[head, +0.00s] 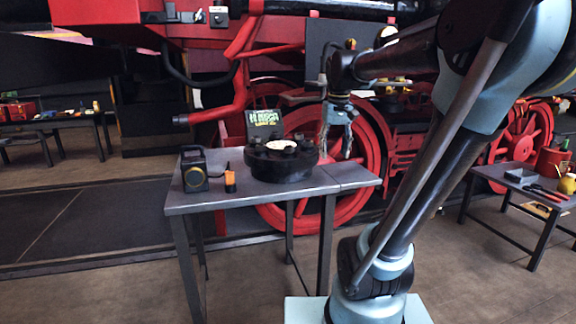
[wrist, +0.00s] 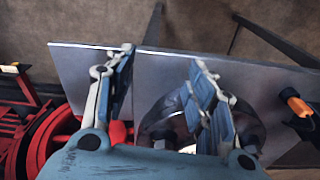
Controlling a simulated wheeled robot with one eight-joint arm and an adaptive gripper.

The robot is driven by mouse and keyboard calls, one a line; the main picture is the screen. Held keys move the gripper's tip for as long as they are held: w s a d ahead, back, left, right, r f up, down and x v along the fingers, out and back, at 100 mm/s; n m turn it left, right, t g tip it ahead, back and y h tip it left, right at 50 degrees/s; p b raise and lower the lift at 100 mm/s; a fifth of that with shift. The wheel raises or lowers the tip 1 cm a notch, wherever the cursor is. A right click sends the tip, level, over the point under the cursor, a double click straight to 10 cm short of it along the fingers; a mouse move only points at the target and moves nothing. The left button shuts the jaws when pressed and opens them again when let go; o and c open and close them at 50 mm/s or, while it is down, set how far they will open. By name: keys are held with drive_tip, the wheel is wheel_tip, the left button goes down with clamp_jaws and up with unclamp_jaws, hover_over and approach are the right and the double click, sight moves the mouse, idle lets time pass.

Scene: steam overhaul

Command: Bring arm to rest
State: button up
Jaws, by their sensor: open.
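My gripper (head: 336,148) hangs pointing down at the end of my arm, above the right part of the grey table. It is open with nothing between its fingers. In the wrist view the right finger partly hides the round part (wrist: 170,125).
The grey table (head: 225,198) also holds a dark lantern (head: 194,172), an orange-and-black item (head: 230,179) and a dark case with yellow marks (head: 263,122). A red locomotive wheel (head: 380,150) stands close behind. A second table (head: 520,183) with tools is at right. Floor in front is clear.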

drive_tip(key=s+d+f, duration=0.2)
drive_tip(key=s+f, duration=0.6)
drive_tip(key=f, duration=0.2)
drive_tip(key=s+d+f+m+t, duration=0.1)
drive_tip(key=s+d+f, duration=0.1)
drive_tip(key=s+f, duration=0.7)
wheel_tip(320, 180, down, 2)
drive_tip(key=shift+s+f+m, duration=0.25)
drive_tip(key=shift+s+m, duration=0.05)
drive_tip(key=shift+w+f, duration=0.2)
drive_tip(key=shift+w, duration=0.25)
